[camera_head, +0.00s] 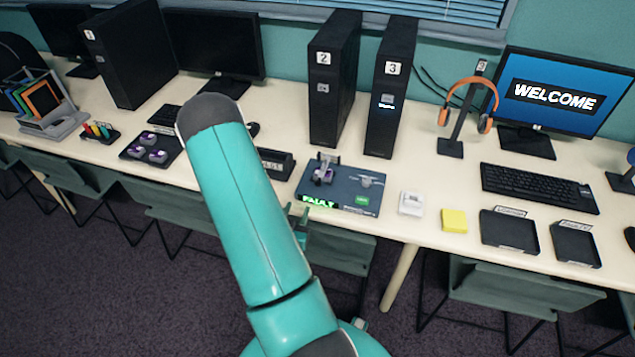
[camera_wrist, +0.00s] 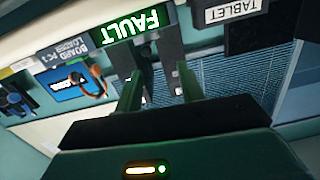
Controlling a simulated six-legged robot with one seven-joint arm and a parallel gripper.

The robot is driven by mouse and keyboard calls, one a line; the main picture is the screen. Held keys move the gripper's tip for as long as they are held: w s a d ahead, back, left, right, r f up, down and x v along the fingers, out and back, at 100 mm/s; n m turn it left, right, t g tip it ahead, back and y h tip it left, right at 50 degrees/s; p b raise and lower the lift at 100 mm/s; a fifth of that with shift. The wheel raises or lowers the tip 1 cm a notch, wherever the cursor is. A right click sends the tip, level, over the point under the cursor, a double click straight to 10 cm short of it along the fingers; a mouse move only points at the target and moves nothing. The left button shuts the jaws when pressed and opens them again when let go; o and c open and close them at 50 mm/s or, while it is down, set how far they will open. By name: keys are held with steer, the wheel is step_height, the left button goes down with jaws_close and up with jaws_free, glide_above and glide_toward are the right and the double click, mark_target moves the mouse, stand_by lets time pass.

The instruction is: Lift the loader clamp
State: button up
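The board loader (camera_head: 341,188) is a dark blue flat unit on the table, with a lit green FAULT display (camera_head: 318,201) at its front left. A grey upright clamp-like part (camera_head: 323,171) with a purplish piece stands on its left side. My gripper (camera_head: 297,216) is partly hidden behind my teal arm, in front of the table edge near the loader. In the wrist view, my gripper (camera_wrist: 160,88) shows two green fingers apart with nothing held between them. The FAULT display (camera_wrist: 130,40) shows above the fingers there; the clamp cannot be made out clearly.
Black towers marked 2 (camera_head: 333,80) and 3 (camera_head: 389,88) stand behind the loader. A white switch-like block (camera_head: 411,204), yellow block (camera_head: 454,220) and black trays (camera_head: 509,232) lie to its right. A chair (camera_head: 345,255) is tucked below the table edge.

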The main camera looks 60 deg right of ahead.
mark_target(317, 184)
steer(key=shift+h, duration=0.6)
steer(key=d, duration=1.3)
steer(key=shift+s+d+f, duration=0.2)
steer(key=shift+s, duration=0.05)
steer(key=shift+c, duration=0.5)
jaws_close()
